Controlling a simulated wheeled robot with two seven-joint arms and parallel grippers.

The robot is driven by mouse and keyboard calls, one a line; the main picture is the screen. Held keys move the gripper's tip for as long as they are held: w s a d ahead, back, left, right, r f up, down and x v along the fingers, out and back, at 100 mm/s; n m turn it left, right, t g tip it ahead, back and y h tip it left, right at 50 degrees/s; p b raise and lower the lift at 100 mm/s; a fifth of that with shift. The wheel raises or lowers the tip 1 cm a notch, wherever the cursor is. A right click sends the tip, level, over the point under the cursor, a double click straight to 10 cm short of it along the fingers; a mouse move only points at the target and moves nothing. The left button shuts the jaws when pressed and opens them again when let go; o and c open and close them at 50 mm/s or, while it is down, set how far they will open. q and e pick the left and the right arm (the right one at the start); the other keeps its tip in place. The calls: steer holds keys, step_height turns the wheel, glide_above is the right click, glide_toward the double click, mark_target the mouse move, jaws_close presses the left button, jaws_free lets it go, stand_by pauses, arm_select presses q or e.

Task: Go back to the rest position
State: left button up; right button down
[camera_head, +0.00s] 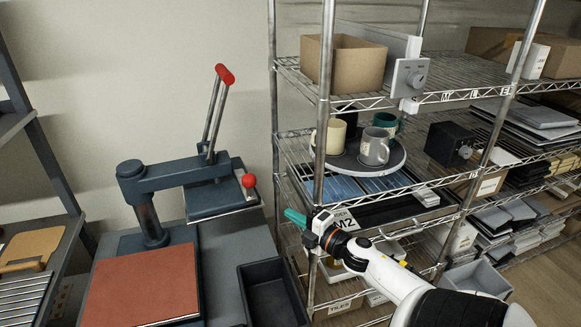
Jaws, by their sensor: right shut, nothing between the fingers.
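My right arm comes in from the lower right, and its gripper (297,218) with teal fingertips is shut and empty. It is in front of the wire shelf rack's left post, pointing left, above the black bin. Several mugs stand on a round grey tray (345,163) on the rack's middle shelf: a cream mug (331,136), a grey mug (374,147) and a green mug (386,122) among them. The heat press (180,176) stands at the left with its red-knobbed lever (214,110) raised. Its lower plate carries a bare red-brown pad (142,287). My left gripper is not in view.
A black empty bin (272,292) stands right of the press. The metal rack post (322,100) is close to my right gripper. A cardboard box (343,62) sits on the upper shelf. A dark shelf frame (45,150) stands at the far left.

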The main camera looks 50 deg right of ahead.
stand_by(0.7)
steer(key=s+a+f+m+g, duration=0.45)
steer(key=s+a, duration=0.25)
steer(key=a, duration=0.2)
steer(key=s+a+f+m+g, duration=0.4)
steer(key=s+a+m+g, duration=0.15)
steer(key=a, duration=0.35)
steer(key=s+a+f+m+g, duration=0.45)
steer(key=s+a+m, duration=0.2)
steer(key=a, duration=0.35)
step_height(320, 180, down, 27)
steer(key=s+g, duration=0.1)
steer(key=s, duration=0.2)
steer(key=s+d+f, duration=0.1)
steer(key=s+f, duration=0.6)
steer(key=s+d+f+n+g, duration=0.1)
steer(key=s+d+f, duration=0.1)
steer(key=s+f, duration=0.5)
steer(key=shift+s+d, duration=0.25)
steer(key=shift+s, duration=0.5)
